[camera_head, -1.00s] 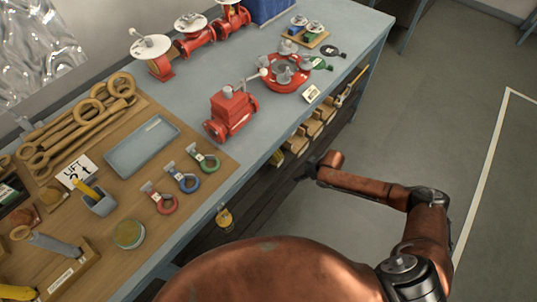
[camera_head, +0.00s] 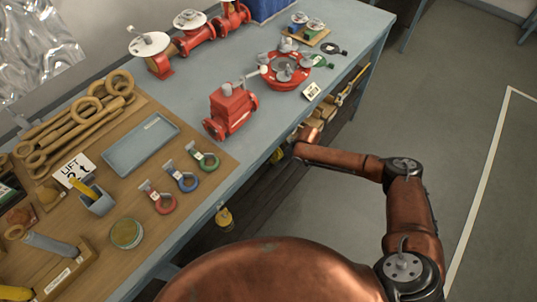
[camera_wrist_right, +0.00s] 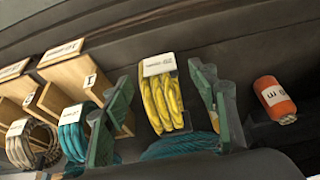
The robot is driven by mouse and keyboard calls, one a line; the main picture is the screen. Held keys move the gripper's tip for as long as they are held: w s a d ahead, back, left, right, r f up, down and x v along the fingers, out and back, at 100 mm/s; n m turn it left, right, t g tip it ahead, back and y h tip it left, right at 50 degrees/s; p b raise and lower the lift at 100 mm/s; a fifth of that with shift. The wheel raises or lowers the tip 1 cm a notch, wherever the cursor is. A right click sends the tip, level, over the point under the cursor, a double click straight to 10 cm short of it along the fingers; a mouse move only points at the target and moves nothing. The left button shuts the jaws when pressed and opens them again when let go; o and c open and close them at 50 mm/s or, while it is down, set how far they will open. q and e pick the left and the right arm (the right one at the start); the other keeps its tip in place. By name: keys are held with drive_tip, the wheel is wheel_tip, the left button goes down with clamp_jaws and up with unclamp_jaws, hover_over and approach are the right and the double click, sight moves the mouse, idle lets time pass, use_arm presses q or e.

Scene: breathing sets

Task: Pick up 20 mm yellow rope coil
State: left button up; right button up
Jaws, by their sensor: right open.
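The yellow rope coil (camera_wrist_right: 160,104) with a white label shows in the right wrist view, upright on the dark shelf under the bench. My right gripper (camera_wrist_right: 163,80) is open, with one green-grey finger to each side of the coil. I see no clear contact between the fingers and the coil. A teal coil (camera_wrist_right: 180,146) lies just below it in the picture, partly hidden by the gripper. In the head view my right arm reaches to the bench's lower shelf, and its gripper is hidden there. My left gripper is not in view.
Left of the gripper are wooden bins (camera_wrist_right: 62,92), a teal coil (camera_wrist_right: 73,135) and a grey-brown coil (camera_wrist_right: 40,140). An orange labelled roll (camera_wrist_right: 274,98) lies to the right. The bench top (camera_head: 262,130) overhangs the shelf and holds red valves (camera_head: 231,109).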

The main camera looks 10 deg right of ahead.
drive_tip(key=x, duration=0.2)
drive_tip(key=b+x, duration=0.1)
drive_tip(key=x, duration=0.2)
drive_tip(key=shift+w+a, duration=0.2)
drive_tip(key=shift+w, duration=0.1)
drive_tip(key=shift+c, duration=0.2)
clamp_jaws()
